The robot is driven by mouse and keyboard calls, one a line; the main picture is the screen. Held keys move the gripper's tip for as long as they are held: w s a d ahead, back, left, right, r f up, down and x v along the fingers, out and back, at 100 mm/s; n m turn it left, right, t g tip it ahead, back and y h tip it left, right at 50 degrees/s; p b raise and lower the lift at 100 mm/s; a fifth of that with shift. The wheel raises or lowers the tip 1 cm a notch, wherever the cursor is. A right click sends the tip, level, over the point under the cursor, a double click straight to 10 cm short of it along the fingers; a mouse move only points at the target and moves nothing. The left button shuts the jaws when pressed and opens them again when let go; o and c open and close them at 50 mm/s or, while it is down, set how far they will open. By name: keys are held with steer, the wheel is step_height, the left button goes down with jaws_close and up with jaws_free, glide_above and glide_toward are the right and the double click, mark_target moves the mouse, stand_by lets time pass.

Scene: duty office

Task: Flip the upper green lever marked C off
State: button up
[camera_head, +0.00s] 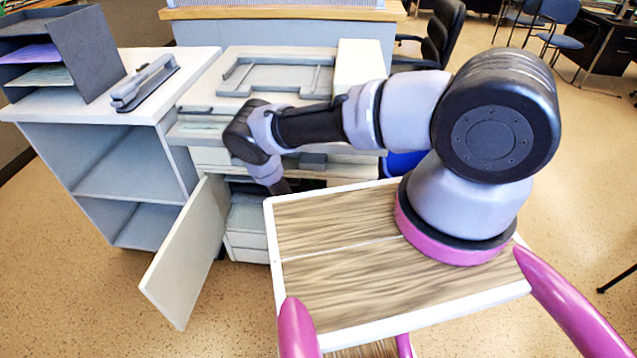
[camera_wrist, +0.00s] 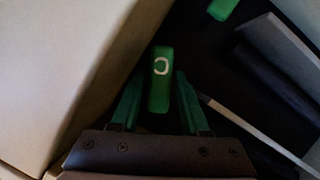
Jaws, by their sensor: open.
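The green lever marked with a white C (camera_wrist: 160,90) shows in the middle of the wrist view, inside the dark interior of the copier (camera_head: 350,62). My gripper (camera_wrist: 158,76) is open, with one finger on each side of this lever. Whether either finger touches it, I cannot tell. Another green part (camera_wrist: 222,8) shows at the top edge of the wrist view, its marking not readable. In the head view my arm reaches down to the copier's opening, and the fingers and levers are hidden there.
The copier's front door (camera_head: 185,255) stands open to the left of the opening. A pale panel (camera_wrist: 50,70) fills the left of the wrist view. A grey cabinet (camera_head: 95,165) with a stapler-like tool (camera_head: 145,85) on top stands at left. The floor in front is clear.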

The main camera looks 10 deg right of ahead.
steer(key=shift+x, duration=2.05)
jaws_close()
steer(key=shift+w+a+f+m+t+y, duration=0.15)
steer(key=shift+a+m+y, duration=0.25)
steer(key=shift+m+y, duration=0.4)
steer(key=shift+w+a+f+m+t+y, duration=0.15)
steer(key=shift+a+m+y, duration=0.35)
steer(key=shift+m, duration=0.6)
steer(key=shift+s, duration=0.1)
